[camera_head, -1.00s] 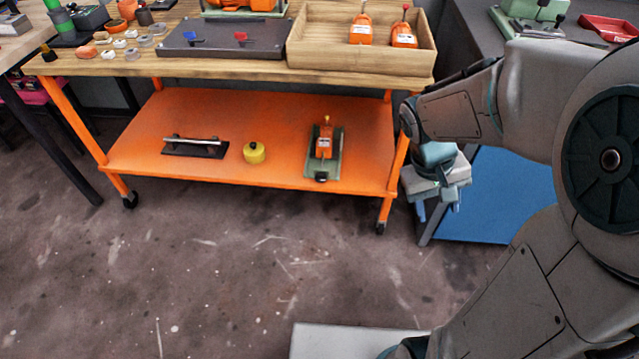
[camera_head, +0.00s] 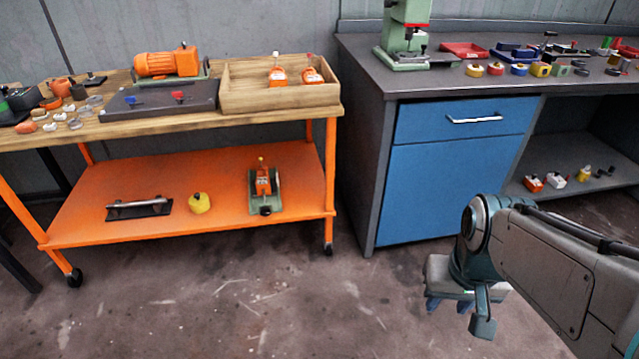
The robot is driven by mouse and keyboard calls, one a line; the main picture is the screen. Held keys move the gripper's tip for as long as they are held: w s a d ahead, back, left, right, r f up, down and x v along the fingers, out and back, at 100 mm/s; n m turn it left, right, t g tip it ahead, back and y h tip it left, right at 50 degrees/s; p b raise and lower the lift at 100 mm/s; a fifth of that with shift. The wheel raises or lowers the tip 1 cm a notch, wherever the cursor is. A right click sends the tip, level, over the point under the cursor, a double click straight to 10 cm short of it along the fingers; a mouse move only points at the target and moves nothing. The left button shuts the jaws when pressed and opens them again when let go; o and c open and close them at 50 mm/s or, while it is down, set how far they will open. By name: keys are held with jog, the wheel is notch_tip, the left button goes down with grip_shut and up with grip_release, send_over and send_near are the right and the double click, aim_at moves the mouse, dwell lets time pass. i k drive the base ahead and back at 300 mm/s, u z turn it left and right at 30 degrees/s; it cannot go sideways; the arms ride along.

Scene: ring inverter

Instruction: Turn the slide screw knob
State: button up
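A small green slide (camera_head: 280,200) with an orange block (camera_head: 263,182) on it lies on the orange lower shelf of the cart. A dark round knob (camera_head: 265,210) sits at its front end; I cannot tell for certain that this is the slide screw knob. My gripper (camera_head: 448,306) hangs over the floor at the lower right, in front of the blue cabinet and well to the right of the slide. Its two blue fingers point down and stand apart, with nothing seen between them.
The cart's orange shelf (camera_head: 100,215) also holds a yellow knob-like part (camera_head: 199,203) and a black plate with a bar handle (camera_head: 138,208). A wooden tray (camera_head: 230,103) stands above. The grey workbench with blue cabinet (camera_head: 450,185) is at right. The floor ahead is clear.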

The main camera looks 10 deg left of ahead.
aim_at(265, 210)
jog(key=z, duration=0.25)
jog(key=k, duration=0.25)
jog(key=u, duration=0.95)
jog(key=i, duration=1.45)
jog(key=z, duration=0.45)
